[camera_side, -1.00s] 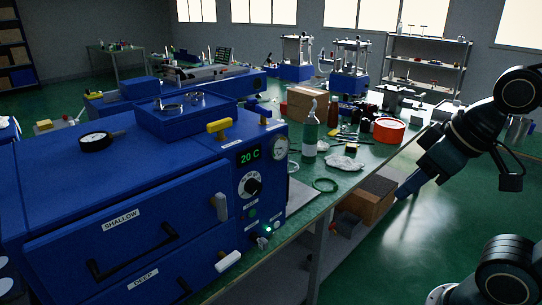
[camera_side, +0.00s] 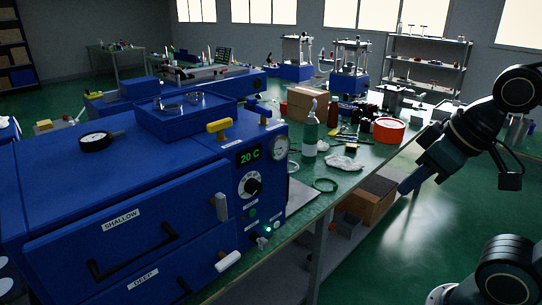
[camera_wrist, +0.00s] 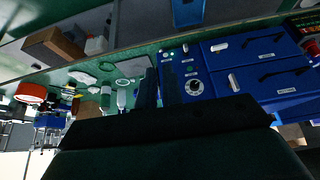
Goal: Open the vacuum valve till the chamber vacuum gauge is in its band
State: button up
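The blue oven-like chamber fills the left of the side view. On its top right stand a yellow valve handle (camera_side: 219,126) and a blue valve handle (camera_side: 252,104); their labels are too small to read. My gripper (camera_side: 405,188) hangs right of the bench, well away from both handles and touching nothing. In the wrist view its two dark fingers (camera_wrist: 158,88) look close together; their gap is unclear.
The front panel has a black knob (camera_side: 252,187) and a 20 C display (camera_side: 248,156). The SHALLOW drawer (camera_side: 120,222) is closed. Open floor lies under my gripper.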

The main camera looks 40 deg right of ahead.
jog(key=shift+w+r, duration=0.25)
jog(key=shift+w, duration=0.05)
grip_shut()
jog(key=w+r+y, duration=0.1)
jog(key=w+r, duration=0.5)
jog(key=w, duration=0.3)
jog(key=w+r+y, duration=0.2)
jog(key=w+r, duration=0.3)
jog(key=w, duration=0.4)
jog(key=w+d+m+y, duration=0.1)
jog(key=w+d, duration=0.9)
jog(key=d, duration=0.1)
jog(key=shift+w+d+r+y, duration=0.15)
jog(key=shift+d+r+y, duration=0.2)
jog(key=shift+y, duration=0.05)
jog(key=shift+w+f, duration=0.1)
